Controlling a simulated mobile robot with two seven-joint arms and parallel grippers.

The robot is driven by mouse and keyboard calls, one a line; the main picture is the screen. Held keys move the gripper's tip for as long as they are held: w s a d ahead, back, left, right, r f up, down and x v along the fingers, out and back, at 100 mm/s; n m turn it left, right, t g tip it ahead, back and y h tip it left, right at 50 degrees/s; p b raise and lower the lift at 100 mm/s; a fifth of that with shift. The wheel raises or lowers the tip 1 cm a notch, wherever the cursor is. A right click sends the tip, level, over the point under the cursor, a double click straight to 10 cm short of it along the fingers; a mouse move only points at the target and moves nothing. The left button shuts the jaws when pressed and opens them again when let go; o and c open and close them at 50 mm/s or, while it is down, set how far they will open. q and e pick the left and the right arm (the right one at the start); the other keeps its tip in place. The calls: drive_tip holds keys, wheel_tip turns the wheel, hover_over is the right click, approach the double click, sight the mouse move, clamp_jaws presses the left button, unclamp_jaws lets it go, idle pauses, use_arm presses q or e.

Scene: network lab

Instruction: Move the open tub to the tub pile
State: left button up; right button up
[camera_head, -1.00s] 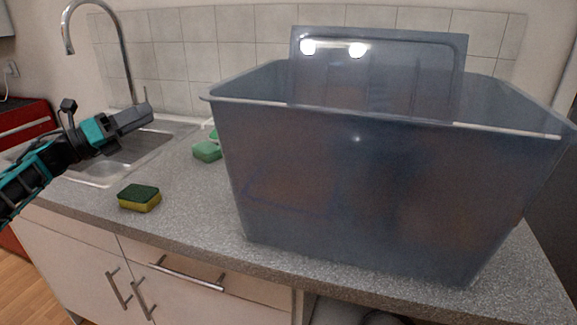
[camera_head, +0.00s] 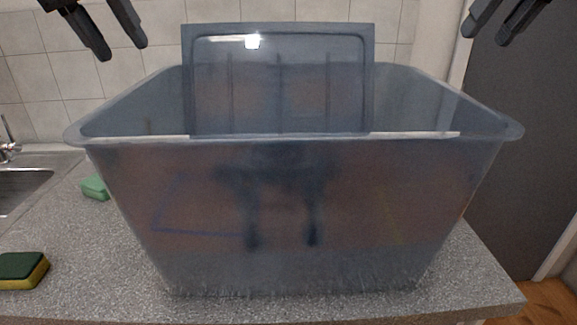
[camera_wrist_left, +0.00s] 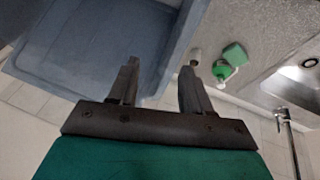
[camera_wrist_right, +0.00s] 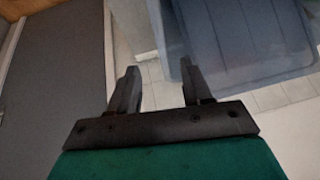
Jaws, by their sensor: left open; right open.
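The open tub (camera_head: 300,210) is a large translucent grey-blue bin standing on the speckled counter, filling the middle of the head view. A grey lid-like panel (camera_head: 280,80) stands upright inside it, rising above the rim. My left gripper (camera_head: 125,50) is open, above and beyond the tub's left rim. In the left wrist view its fingers (camera_wrist_left: 155,75) are beside the tub's rim (camera_wrist_left: 165,60). My right gripper (camera_head: 487,40) is open above the right rim. In the right wrist view its fingers (camera_wrist_right: 157,80) are near the tub wall (camera_wrist_right: 180,35). Both grippers look empty. No tub pile is seen.
A yellow-green sponge (camera_head: 22,270) and a green sponge (camera_head: 94,188) lie on the counter left of the tub. A steel sink (camera_head: 22,190) is at far left. A dark grey panel (camera_head: 525,130) stands at right. Tiled wall is behind.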

sight(134, 87)
use_arm(q)
drive_tip(key=shift+w+a+r+m+t+y, duration=0.15)
drive_tip(key=shift+a+r+m+t+y, duration=0.2)
drive_tip(key=shift+a+r+y, duration=0.5)
use_arm(e)
drive_tip(key=shift+s+a+f+g+h, duration=0.2)
drive_tip(key=shift+s+a+g+h, duration=0.15)
drive_tip(key=shift+s+g, duration=0.3)
use_arm(q)
drive_tip(key=shift+a+f, duration=0.1)
drive_tip(key=shift+f, duration=0.05)
drive_tip(key=shift+f, duration=0.2)
use_arm(e)
drive_tip(key=shift+f, duration=0.2)
use_arm(q)
drive_tip(key=x, duration=1.2)
drive_tip(key=shift+f, duration=0.25)
use_arm(e)
drive_tip(key=x, duration=1.2)
drive_tip(key=shift+w+f, duration=0.2)
drive_tip(key=shift+f, duration=0.05)
use_arm(q)
drive_tip(key=shift+c, duration=0.5)
use_arm(e)
drive_tip(key=shift+c, duration=0.5)
use_arm(q)
clamp_jaws()
use_arm(e)
clamp_jaws()
